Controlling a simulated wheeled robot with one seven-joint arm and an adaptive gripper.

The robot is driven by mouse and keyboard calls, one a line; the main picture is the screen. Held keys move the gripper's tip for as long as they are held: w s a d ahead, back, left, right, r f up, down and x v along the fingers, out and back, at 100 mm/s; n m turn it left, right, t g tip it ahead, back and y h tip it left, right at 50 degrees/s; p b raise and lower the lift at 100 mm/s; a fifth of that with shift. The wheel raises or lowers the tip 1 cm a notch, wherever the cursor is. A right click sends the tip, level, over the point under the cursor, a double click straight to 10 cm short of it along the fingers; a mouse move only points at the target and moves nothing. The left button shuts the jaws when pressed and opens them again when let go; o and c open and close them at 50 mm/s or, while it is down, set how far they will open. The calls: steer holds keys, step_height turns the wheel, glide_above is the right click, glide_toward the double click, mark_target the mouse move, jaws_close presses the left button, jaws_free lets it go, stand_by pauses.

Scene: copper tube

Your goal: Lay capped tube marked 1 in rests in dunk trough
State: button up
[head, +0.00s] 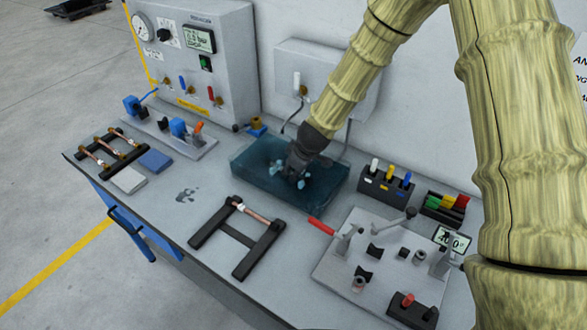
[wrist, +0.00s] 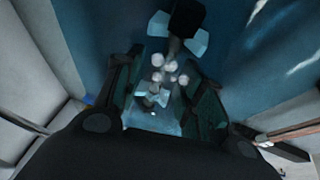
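My gripper (head: 297,172) is down in the blue dunk trough (head: 252,180), its fingertips at or under the water. In the wrist view its two dark green fingers (wrist: 165,95) stand apart with a gap between them. In that gap are a narrow greyish shape (wrist: 173,47), pale blue wing-like pieces that look like the rests (wrist: 158,22), and a dark block (wrist: 187,18). White round blobs like bubbles (wrist: 170,66) partly cover the shape, which may be a tube. I cannot read a mark 1 on any tube.
A black stand (head: 238,238) in front of the trough holds a copper tube (head: 252,214). A rack with copper tubes (head: 97,154) is at the left. A fixture plate with red-handled clamps (head: 335,272) is at the right. The pressure panel (head: 205,60) stands behind.

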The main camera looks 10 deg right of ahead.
steer(key=shift+s+r, duration=0.4)
steer(key=shift+s, duration=0.1)
steer(key=shift+w+f, duration=0.15)
steer(key=shift+w, duration=0.3)
steer(key=v, duration=1.2)
steer(key=shift+s, duration=0.45)
